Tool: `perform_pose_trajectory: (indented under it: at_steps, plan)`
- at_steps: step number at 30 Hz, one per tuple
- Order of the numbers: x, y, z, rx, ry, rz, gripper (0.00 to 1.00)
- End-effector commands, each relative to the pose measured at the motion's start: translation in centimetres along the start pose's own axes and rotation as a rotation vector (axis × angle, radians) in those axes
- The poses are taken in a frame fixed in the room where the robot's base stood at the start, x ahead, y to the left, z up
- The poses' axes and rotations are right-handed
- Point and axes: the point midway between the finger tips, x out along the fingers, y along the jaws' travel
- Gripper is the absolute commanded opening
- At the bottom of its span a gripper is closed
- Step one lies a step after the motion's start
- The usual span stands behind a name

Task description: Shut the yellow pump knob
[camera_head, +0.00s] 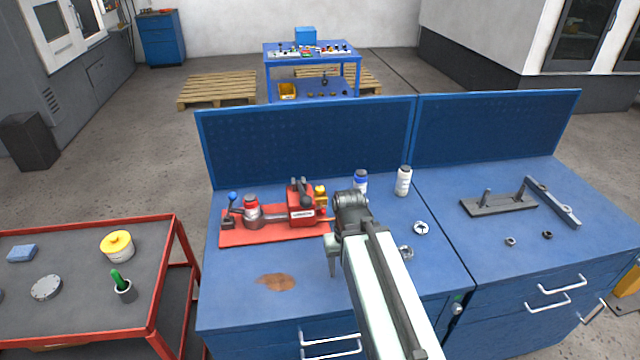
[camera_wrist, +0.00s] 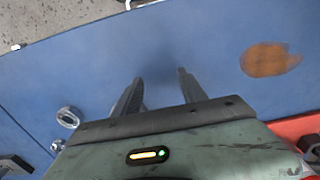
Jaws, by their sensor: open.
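The yellow pump knob (camera_head: 320,191) sits at the right end of the red pump (camera_head: 301,208), which stands on a red base plate (camera_head: 262,236) on the blue workbench. My arm's wrist is just right of the knob and may hide part of it. My gripper (camera_head: 333,268) points down over the bench, in front of the pump and apart from the knob. In the wrist view my gripper (camera_wrist: 158,74) has its two fingers spread, with only blue bench top between them. The knob does not show in the wrist view; a red edge (camera_wrist: 297,127) shows at its lower right.
A brown stain (camera_head: 276,282) marks the bench front. Two bottles (camera_head: 404,181) stand behind my wrist. Metal rings (camera_head: 421,228) lie to the right. A blue back panel (camera_head: 310,145) rises behind. A red cart (camera_head: 70,270) stands to the left.

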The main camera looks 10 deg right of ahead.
Motion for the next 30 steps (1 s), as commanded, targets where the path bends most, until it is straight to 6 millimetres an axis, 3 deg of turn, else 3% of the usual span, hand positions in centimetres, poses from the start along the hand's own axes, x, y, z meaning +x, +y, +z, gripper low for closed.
perform_pose_trajectory:
  at_steps: [5, 9, 12, 18, 21, 25, 30]
  plan:
    - [-5.8, -0.9, -4.7, -0.231, 0.009, 0.001, 0.49]
    - [-11.6, -0.8, -10.4, -0.545, 0.019, 0.005, 0.49]
    - [-14.5, -0.9, -14.8, -0.796, 0.023, 0.009, 0.49]
    - [-15.1, -1.2, -23.6, -1.380, 0.009, 0.007, 0.49]
    - [-15.6, -1.4, -26.5, -1.600, 0.004, 0.004, 0.49]
    - [-15.8, -1.5, -28.2, -1.758, 0.000, 0.000, 0.49]
    - [-15.7, -1.5, -28.2, -1.791, 0.000, 0.000, 0.49]
